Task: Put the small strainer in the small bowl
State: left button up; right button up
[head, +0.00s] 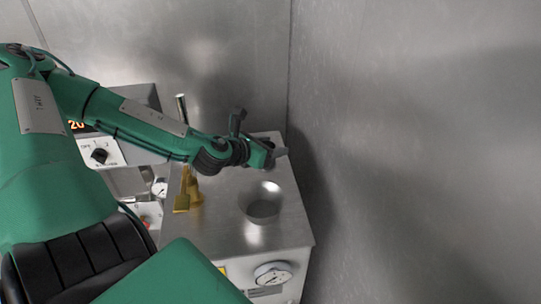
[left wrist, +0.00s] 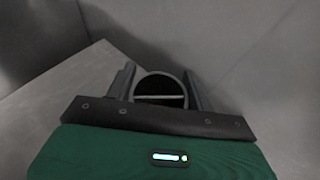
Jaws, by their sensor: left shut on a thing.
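My left gripper (head: 273,154) is above the back part of the metal machine top, past the small bowl as seen in the head view. In the left wrist view its two dark fingers (left wrist: 158,80) are shut on a small dark round thing with a grey rim and a pale bar across it, which I take for the small strainer (left wrist: 161,75). In the head view the strainer is hidden or too small to tell from the gripper. The small bowl (head: 263,211) is a shiny round metal hollow in the machine top, in front of and below the gripper. My right gripper is not in view.
A brass-coloured piece (head: 188,194) stands on the metal top (head: 228,236) left of the bowl. A thin upright metal rod (head: 181,108) is behind my arm. A bare metal wall (head: 420,150) rises close on the right. A round gauge (head: 272,275) is on the machine's front.

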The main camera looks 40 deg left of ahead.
pick_arm(q)
jog(key=shift+d+f, duration=0.1)
jog(key=shift+f, duration=0.45)
notch_tip(320, 180, down, 2)
jog(key=shift+f+b, duration=0.15)
jog(key=shift+b, duration=0.4)
jog(key=shift+f, duration=0.15)
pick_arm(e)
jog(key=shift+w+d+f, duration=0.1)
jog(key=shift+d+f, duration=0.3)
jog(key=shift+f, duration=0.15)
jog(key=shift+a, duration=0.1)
pick_arm(q)
jog(key=shift+f, duration=0.15)
jog(key=o, duration=1)
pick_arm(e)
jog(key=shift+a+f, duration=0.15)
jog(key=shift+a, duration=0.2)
